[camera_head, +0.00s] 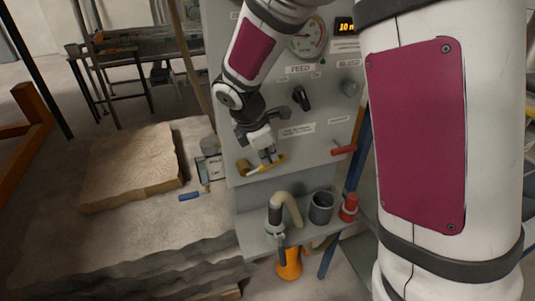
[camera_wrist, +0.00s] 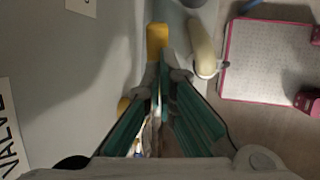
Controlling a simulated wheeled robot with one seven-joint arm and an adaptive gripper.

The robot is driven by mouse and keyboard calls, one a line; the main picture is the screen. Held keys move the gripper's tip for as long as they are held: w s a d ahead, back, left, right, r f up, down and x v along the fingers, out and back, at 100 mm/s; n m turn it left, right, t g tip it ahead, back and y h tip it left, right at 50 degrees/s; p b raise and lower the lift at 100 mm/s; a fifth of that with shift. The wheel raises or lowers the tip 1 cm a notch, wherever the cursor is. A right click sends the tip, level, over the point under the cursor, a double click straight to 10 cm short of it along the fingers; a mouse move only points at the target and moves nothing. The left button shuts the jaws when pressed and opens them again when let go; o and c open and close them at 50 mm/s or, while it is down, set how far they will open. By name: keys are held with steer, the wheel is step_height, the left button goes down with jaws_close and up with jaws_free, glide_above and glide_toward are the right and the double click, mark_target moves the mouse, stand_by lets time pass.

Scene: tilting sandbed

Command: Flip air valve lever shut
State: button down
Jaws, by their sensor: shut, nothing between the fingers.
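A yellow lever (camera_head: 266,168) is low on the left of the grey control panel (camera_head: 318,105), with a brass-coloured part at its left end. In the wrist view the lever's yellow end (camera_wrist: 157,38) shows just beyond my fingertips, and more yellow (camera_wrist: 123,106) shows beside the left finger. My gripper (camera_head: 270,156) is shut and empty, its tips at or very close to the lever. The wrist view also shows my gripper (camera_wrist: 165,80) with its fingers together. They hide the lever's middle, so I cannot tell whether they touch it. A label reading "VALVE" is at the left.
A red lever (camera_head: 343,150) and a black knob (camera_head: 302,98) are on the panel, below a gauge (camera_head: 307,38). A shelf below holds a curved hose nozzle (camera_head: 277,215), a dark cup (camera_head: 321,207) and a red object (camera_head: 349,207). A stone slab (camera_head: 130,165) lies on the sandbed at the left.

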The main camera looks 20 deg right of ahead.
mark_target(275, 163)
steer(key=shift+f, duration=0.15)
steer(key=shift+d+f+y+p, duration=0.65)
steer(key=shift+d+f, duration=0.3)
steer(key=shift+f, duration=0.25)
